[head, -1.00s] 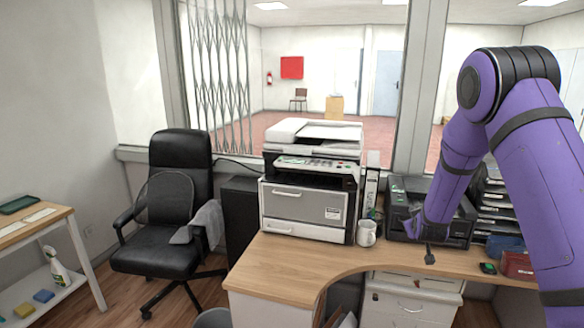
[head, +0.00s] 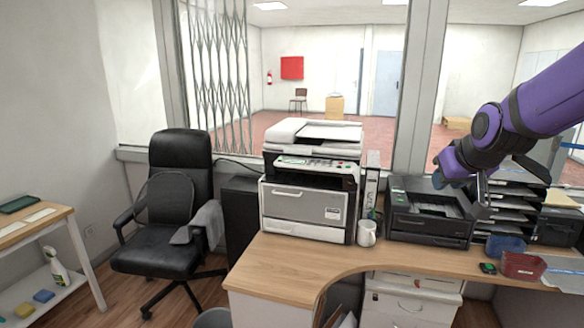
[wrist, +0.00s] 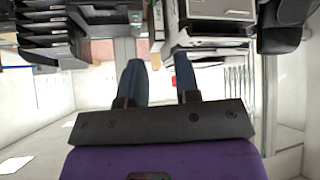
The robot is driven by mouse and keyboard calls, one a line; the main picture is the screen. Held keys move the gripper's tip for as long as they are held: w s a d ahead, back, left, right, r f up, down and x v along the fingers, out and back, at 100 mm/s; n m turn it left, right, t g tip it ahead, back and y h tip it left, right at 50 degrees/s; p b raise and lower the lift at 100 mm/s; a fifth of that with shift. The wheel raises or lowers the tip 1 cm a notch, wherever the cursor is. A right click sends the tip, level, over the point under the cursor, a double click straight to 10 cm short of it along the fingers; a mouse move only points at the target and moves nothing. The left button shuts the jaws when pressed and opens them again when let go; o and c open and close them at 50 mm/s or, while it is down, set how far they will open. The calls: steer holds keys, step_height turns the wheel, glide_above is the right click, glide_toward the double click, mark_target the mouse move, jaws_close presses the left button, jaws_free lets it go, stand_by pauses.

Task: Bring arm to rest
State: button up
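My purple arm comes in from the upper right of the head view, and its wrist end hangs above the counter (head: 276,262), in front of the black printer and the paper trays. In the wrist view my gripper (wrist: 160,70) has its two blue-grey fingers apart with nothing held between them. The wrist picture looks upside down, with the trays and printers along its top. In the head view the fingers are mostly hidden by the wrist.
A large copier (head: 305,205), a white mug (head: 367,233) and a black printer (head: 428,229) stand on the counter. Stacked trays (head: 508,205), a blue bin (head: 505,245) and a red bin (head: 522,266) are at right. A black chair (head: 172,235) is at left. The counter's front is clear.

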steer(key=s+a+r+g, duration=0.1)
steer(key=s+r, duration=0.1)
steer(key=s, duration=1.1)
steer(key=s+a+r+g, duration=0.1)
steer(key=s+g, duration=0.1)
steer(key=s, duration=1)
steer(key=shift+s+r+m, duration=0.35)
steer(key=shift+s+m, duration=0.05)
steer(key=shift+o, duration=0.4)
steer(key=shift+w+a, duration=0.1)
